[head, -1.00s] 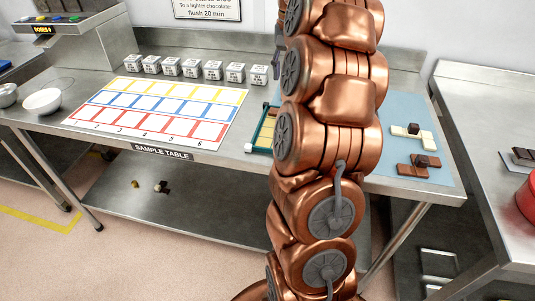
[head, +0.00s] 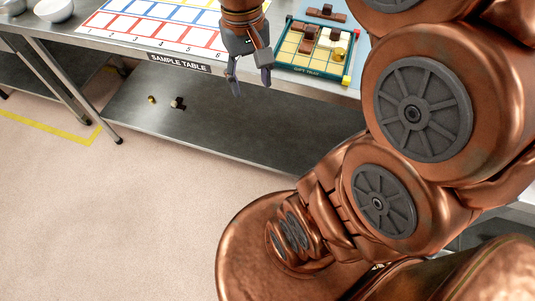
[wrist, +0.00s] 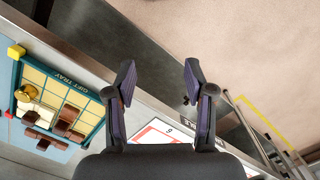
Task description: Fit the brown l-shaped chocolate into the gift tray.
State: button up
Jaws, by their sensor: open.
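The gift tray (head: 312,72), a dark green frame with a yellow grid, lies on the table at right of my gripper in the head view. It also shows at left in the wrist view (wrist: 88,88). Brown chocolate pieces (head: 307,46) and a round gold piece (head: 338,53) sit on it. Another brown piece with a raised block (head: 326,14) lies behind it on the blue mat. I cannot tell for sure which brown piece is the L-shaped one. My gripper (head: 251,84) is open and empty, pointing down by the table's front edge; its two fingers show in the wrist view (wrist: 158,74).
A sample chart (head: 150,20) with coloured squares covers the table left of my gripper. A "SAMPLE TABLE" label (head: 180,62) marks the front edge. The lower shelf (head: 230,135) holds a small gold piece (head: 152,99) and a dark-and-white piece (head: 178,103). My arm hides the table's right side.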

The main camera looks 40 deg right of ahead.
jog(key=s+a+f+n, duration=0.1)
jog(key=s+a+f, duration=0.1)
jog(key=s, duration=0.4)
jog(key=s+a+f+n, duration=0.1)
jog(key=s+a+f, duration=0.2)
jog(key=s+f, duration=0.2)
jog(key=shift+s+a+f+n+g, duration=0.2)
jog(key=shift+s+n+g, duration=0.15)
jog(key=shift+s, duration=0.45)
jog(key=shift+r, duration=0.15)
